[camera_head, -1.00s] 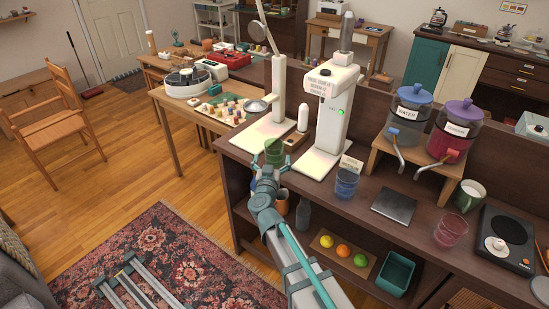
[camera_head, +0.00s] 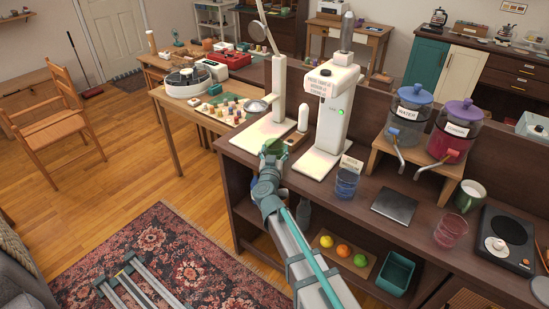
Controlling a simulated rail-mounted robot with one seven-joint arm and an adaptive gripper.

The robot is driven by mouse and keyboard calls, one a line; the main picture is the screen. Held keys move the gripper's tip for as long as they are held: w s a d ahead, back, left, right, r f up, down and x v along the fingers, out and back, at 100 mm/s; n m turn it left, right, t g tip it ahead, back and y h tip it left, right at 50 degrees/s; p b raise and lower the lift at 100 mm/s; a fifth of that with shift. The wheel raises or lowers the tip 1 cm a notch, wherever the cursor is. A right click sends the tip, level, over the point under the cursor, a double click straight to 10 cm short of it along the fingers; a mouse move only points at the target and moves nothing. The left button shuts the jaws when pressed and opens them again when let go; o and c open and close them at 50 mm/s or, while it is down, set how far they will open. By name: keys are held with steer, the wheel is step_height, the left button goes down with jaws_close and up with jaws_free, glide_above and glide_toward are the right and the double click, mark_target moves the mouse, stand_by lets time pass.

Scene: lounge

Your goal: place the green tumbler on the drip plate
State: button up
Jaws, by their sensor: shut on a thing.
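The green tumbler (camera_head: 275,146) is see-through and stands at the near left end of the dark wooden counter, beside the white machine bases. My gripper (camera_head: 271,152) is shut on it from the near side, and the fingers hide its lower part. I cannot tell whether the tumbler's bottom touches the counter. A dark square plate (camera_head: 394,205), which looks like the drip plate, lies flat and bare on the counter to the right, below the taps of the two dispensers.
The blue tumbler (camera_head: 347,183) stands between the green tumbler and the plate. The tall white machine (camera_head: 333,125) is behind. A wooden stand (camera_head: 405,153) holds the water dispenser (camera_head: 408,115) and purple-lidded dispenser (camera_head: 454,130). A pink tumbler (camera_head: 451,231) stands right of the plate.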

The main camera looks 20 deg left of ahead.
mark_target(275, 143)
steer(key=c, duration=0.3)
steer(key=shift+r, duration=0.1)
steer(key=shift+r, duration=0.5)
step_height(275, 143, up, 2)
steer(key=shift+r+p, duration=0.15)
steer(key=shift+p, duration=0.3)
steer(key=s+d+r+p, duration=0.2)
steer(key=s+d+r, duration=0.5)
steer(key=s, duration=0.5)
step_height(275, 143, up, 2)
steer(key=shift+d+r+p, duration=0.25)
steer(key=shift+p, duration=0.15)
